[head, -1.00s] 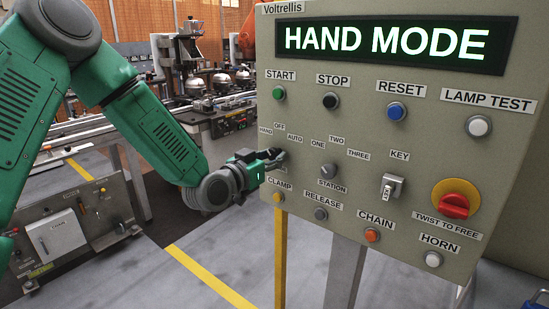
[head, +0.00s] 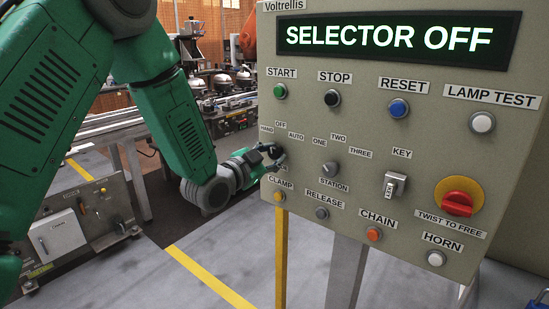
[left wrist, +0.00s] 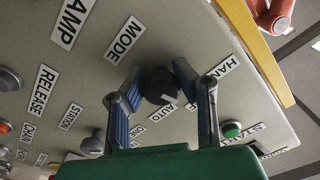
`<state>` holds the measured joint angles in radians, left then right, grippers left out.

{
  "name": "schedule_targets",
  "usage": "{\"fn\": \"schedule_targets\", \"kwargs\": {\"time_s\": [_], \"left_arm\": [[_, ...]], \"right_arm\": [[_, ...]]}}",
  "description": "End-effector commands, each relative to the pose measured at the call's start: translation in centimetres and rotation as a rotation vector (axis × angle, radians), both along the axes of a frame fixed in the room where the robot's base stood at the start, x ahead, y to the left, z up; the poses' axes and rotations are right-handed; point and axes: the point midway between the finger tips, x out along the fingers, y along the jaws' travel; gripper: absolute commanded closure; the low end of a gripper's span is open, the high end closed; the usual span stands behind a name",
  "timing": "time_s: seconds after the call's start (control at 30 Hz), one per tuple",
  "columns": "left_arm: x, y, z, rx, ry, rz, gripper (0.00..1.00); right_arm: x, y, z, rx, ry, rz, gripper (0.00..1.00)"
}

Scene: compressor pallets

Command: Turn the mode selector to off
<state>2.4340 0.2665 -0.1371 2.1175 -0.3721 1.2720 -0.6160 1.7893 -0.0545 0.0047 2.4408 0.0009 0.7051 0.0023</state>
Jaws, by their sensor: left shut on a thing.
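The mode selector is a dark round knob (left wrist: 158,86) on the grey panel (head: 375,180), between the HAND, OFF and AUTO labels. In the left wrist view my left gripper (left wrist: 160,92) has its two blue-padded fingers on either side of this knob, shut on it. In the head view my left gripper (head: 274,153) reaches the panel's left side and hides most of the knob. The panel's display (head: 392,38) reads SELECTOR OFF. My right gripper is not in view.
The station selector (head: 330,169) and key switch (head: 394,187) are to the right of the gripper. The CLAMP button (head: 279,196) is just below it, START (head: 279,91) above. A red twist knob (head: 458,204) sits far right. A yellow post (head: 281,260) stands below the panel.

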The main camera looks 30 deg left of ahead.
Motion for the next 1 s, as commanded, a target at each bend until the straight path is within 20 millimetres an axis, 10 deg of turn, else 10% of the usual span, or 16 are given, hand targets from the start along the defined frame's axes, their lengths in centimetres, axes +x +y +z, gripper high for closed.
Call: {"fn": "schedule_targets", "kwargs": {"time_s": [0.87, 0.9, 1.0], "left_arm": [[0.08, -0.17, 0.37, 0.173, -0.023, -0.003, 1.00], [0.08, -0.18, 0.37, 0.173, -0.023, -0.003, 0.69], [0.08, -0.17, 0.29, 0.172, -0.020, -0.003, 0.51]], "right_arm": [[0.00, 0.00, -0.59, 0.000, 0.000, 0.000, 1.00], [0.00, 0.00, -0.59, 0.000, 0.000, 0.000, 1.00], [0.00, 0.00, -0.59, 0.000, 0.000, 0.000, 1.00]]}}
